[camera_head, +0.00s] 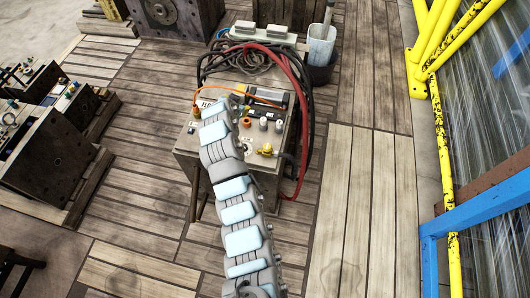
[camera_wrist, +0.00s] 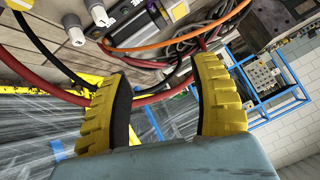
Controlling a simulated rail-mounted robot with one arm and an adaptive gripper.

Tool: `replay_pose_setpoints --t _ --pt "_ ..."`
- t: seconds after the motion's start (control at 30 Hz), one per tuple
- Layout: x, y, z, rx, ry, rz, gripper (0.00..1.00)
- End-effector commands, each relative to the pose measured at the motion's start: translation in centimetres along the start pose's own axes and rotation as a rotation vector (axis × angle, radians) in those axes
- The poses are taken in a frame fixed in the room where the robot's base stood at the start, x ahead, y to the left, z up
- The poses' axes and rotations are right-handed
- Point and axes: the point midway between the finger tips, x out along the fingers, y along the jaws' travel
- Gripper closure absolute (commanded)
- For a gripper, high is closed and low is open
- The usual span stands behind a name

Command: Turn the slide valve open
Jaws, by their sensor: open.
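A box-shaped mould unit (camera_head: 197,150) with hoses, fittings and a label stands on the plank floor in the head view. A small yellow, brass-like fitting (camera_head: 265,150), which looks like a valve, sits on its near right part; its handle position is too small to tell. My gripper (camera_wrist: 163,68) shows in the wrist view with its two yellow ribbed fingers apart and nothing held between them. In the head view my arm reaches over the unit and hides part of its top; the fingers cannot be made out there.
Red and black hoses (camera_head: 304,120) loop down the unit's right side. An orange cable (camera_wrist: 150,47) crosses beyond my fingertips. More moulds (camera_head: 52,150) stand at left; a yellow railing (camera_head: 437,130) is at right. Floor right of the unit is clear.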

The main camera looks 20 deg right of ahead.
Motion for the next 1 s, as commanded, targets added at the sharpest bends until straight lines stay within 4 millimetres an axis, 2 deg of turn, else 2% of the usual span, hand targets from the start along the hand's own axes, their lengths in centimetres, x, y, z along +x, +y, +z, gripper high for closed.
replay_pose_setpoints --t 0.03,0.17,0.4,0.6,0.7,0.87,1.0 --pt "0.8 1.1 0.6 0.033 -0.027 0.052 0.37" --pt "1.0 3.9 1.6 0.125 -0.109 0.200 0.37" --pt "-0.8 8.2 3.3 0.294 -0.236 0.454 0.37" --pt "-2.5 9.8 4.2 0.368 -0.293 0.568 0.37" --pt "-2.7 10.1 4.3 0.380 -0.301 0.586 0.37" --pt "-1.7 10.8 4.8 0.380 -0.303 0.589 0.37" --pt "0.2 12.0 5.8 0.379 -0.304 0.591 0.37"
